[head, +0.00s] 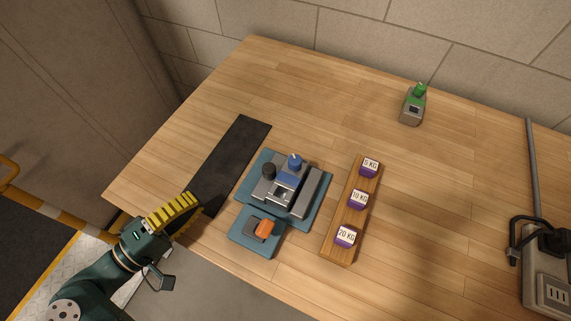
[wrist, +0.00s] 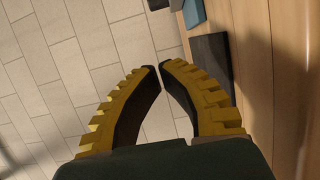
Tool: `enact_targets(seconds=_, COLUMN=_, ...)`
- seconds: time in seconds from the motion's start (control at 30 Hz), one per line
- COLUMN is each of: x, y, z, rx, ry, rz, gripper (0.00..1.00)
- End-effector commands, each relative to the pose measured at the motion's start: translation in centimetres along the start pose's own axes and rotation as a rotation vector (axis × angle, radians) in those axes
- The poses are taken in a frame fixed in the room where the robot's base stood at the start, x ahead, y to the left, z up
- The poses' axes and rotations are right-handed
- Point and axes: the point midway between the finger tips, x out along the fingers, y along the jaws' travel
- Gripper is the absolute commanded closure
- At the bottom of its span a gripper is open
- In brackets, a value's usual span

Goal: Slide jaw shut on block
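A vise-like fixture on a teal base plate (head: 322,212) stands near the middle of the table in the head view. I cannot tell for sure which part is the jaw and which the block. My gripper (head: 195,203) is left of the fixture, over the near end of a black strip, apart from it. In the wrist view its yellow ridged fingers (wrist: 159,67) nearly meet at the tips, with nothing between them.
A smaller teal plate (head: 238,239) with an orange-topped part (head: 264,228) sits before the fixture. A wooden rack (head: 341,252) with purple weights is to its right. A grey block with green knob (head: 411,108) stands far back. A power strip (head: 548,282) lies at right. The black strip (head: 240,143) is clear.

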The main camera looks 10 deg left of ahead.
Motion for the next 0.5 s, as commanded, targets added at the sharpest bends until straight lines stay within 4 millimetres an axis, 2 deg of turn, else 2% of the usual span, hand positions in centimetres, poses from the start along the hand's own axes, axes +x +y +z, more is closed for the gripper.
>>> enact_targets(seconds=0.17, x=1.6, y=-0.1, z=0.1, rx=0.000, ry=-0.007, rz=0.001, gripper=1.00)
enact_targets(seconds=0.5, x=8.8, y=-0.2, z=0.2, rx=-0.001, ry=-0.009, rz=0.001, gripper=1.00)
